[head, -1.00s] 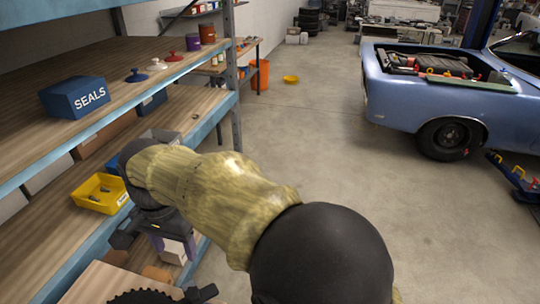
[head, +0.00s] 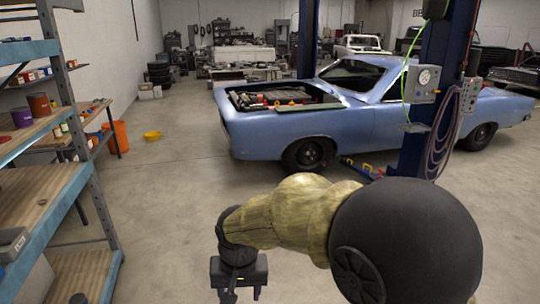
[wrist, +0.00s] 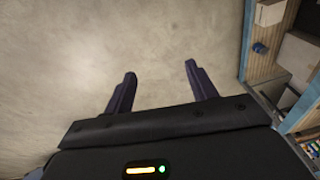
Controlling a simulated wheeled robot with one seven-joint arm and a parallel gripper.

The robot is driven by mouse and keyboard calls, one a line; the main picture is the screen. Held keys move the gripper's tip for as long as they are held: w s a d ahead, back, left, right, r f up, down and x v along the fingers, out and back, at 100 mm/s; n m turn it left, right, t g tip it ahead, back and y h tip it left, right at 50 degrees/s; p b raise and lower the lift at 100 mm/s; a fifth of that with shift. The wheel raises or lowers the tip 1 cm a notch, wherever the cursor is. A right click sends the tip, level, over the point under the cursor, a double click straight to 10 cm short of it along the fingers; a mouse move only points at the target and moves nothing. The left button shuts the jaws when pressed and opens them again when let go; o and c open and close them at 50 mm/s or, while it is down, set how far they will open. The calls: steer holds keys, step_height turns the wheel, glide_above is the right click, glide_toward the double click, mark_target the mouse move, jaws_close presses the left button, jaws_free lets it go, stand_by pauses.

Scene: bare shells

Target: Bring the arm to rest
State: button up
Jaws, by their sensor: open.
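My gripper (head: 239,293) hangs at the lower middle of the head view, on my arm in its yellowish sleeve. It points down over the bare concrete floor, to the right of the shelving. In the wrist view my gripper (wrist: 160,82) shows two dark fingers spread apart. Nothing is between them, only grey floor beyond.
Blue-edged shelving (head: 88,200) stands at the left; its edge also shows at the right of the wrist view (wrist: 246,40). A blue car (head: 270,135) and a lift post (head: 425,110) stand ahead. An orange bucket (head: 120,136) and yellow bowl (head: 152,135) are on the floor. Open floor lies between.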

steer(key=s+d+f+m, duration=0.1)
steer(key=s+d+f, duration=0.1)
steer(key=d, duration=0.9)
steer(key=s+d+f+t, duration=0.1)
steer(key=s+d, duration=0.3)
steer(key=d, duration=0.8)
steer(key=shift+d+f+m+h, duration=0.25)
steer(key=shift+f+m+h, duration=0.15)
steer(key=shift+f, duration=0.4)
